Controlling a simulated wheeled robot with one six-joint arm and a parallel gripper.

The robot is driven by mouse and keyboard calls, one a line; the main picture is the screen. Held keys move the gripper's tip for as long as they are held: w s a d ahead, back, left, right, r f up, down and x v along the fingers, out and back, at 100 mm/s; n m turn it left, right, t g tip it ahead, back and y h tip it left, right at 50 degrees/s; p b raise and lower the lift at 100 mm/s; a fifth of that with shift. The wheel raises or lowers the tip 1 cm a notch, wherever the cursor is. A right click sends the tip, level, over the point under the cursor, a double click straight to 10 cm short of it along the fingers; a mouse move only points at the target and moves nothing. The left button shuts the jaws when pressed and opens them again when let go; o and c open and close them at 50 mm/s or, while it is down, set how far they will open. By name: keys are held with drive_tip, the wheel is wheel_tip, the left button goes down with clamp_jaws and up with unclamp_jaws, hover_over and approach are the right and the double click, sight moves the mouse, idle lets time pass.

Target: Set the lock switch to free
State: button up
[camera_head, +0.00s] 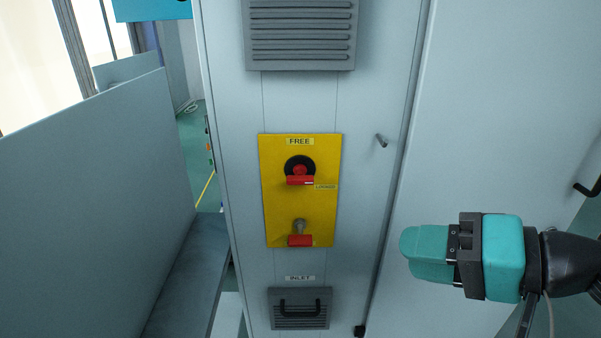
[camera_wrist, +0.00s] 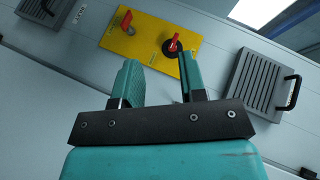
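A yellow plate (camera_head: 273,208) is fixed on the pale cabinet front, with a FREE label (camera_head: 300,141) at its top. The lock switch (camera_head: 300,169) is a round black base with a red handle, below the FREE label. Its red bar lies level, near the LOCKED label (camera_head: 325,187) at its lower right. The switch also shows in the wrist view (camera_wrist: 172,46), partly behind a finger. My gripper (camera_head: 408,254) is right of the plate and apart from it. In the wrist view my gripper (camera_wrist: 155,65) is open, with nothing between its fingers.
A second red handle (camera_head: 300,240) with a grey stem sits lower on the plate. Grey vents are above (camera_head: 300,35) and below; the lower one, marked INLET, has a black handle (camera_head: 300,307). A small metal peg (camera_head: 382,140) sticks out right. A grey panel (camera_head: 90,210) stands left.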

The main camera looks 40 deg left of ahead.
sight(304, 182)
drive_tip(key=w+a+m+t+y+p, duration=0.1)
drive_tip(key=w+a+m+p, duration=0.1)
drive_tip(key=a, duration=0.5)
drive_tip(key=w+a+f+m+t+y+p, duration=0.1)
drive_tip(key=w+a+m+p, duration=0.1)
drive_tip(key=a+p, duration=0.3)
drive_tip(key=w+a+f+m+t+y+p, duration=0.1)
drive_tip(key=w+a+m+p, duration=0.2)
drive_tip(key=a, duration=0.6)
drive_tip(key=shift+w+a+t+y+p, duration=0.25)
drive_tip(key=shift+t+y+p, duration=0.15)
drive_tip(key=shift+p, duration=0.2)
drive_tip(key=shift+w+a+f, duration=0.15)
drive_tip(key=shift+a, duration=0.5)
drive_tip(key=shift+c, duration=0.4)
clamp_jaws()
